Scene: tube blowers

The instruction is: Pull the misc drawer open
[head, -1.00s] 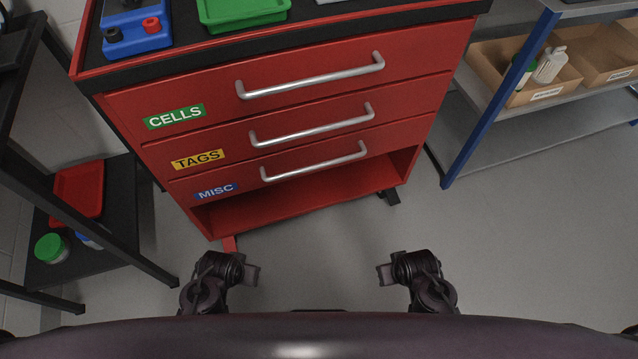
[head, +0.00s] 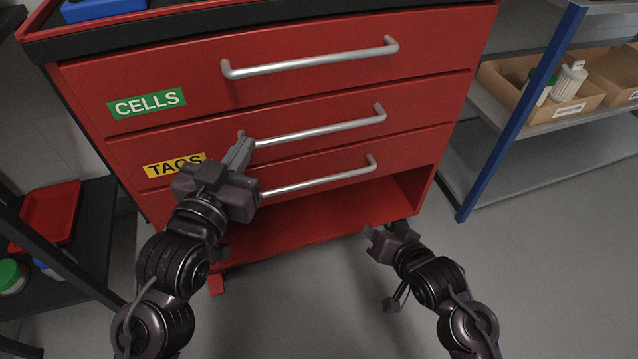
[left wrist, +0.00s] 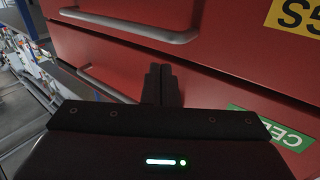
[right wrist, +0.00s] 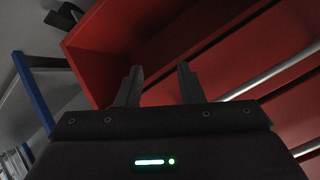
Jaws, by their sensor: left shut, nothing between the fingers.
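The misc drawer is the lowest drawer of the red cabinet in the head view. Its silver bar handle (head: 325,182) shows right of my left gripper, and its blue label is hidden behind that gripper. The drawer front looks flush with those above. My left gripper (head: 241,147) is shut and empty, its fingertips in front of the cabinet near the left end of the tags handle (head: 325,129). I cannot tell if they touch. My right gripper (head: 380,238) is open and empty, low in front of the cabinet's open bottom space; its fingers show apart in the right wrist view (right wrist: 159,72).
The cells drawer handle (head: 310,59) is above. A blue-posted shelf (head: 520,120) with cardboard bins (head: 560,105) stands at the right. A dark rack (head: 85,225) with a red tray (head: 50,215) stands at the left. The floor before the cabinet is clear.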

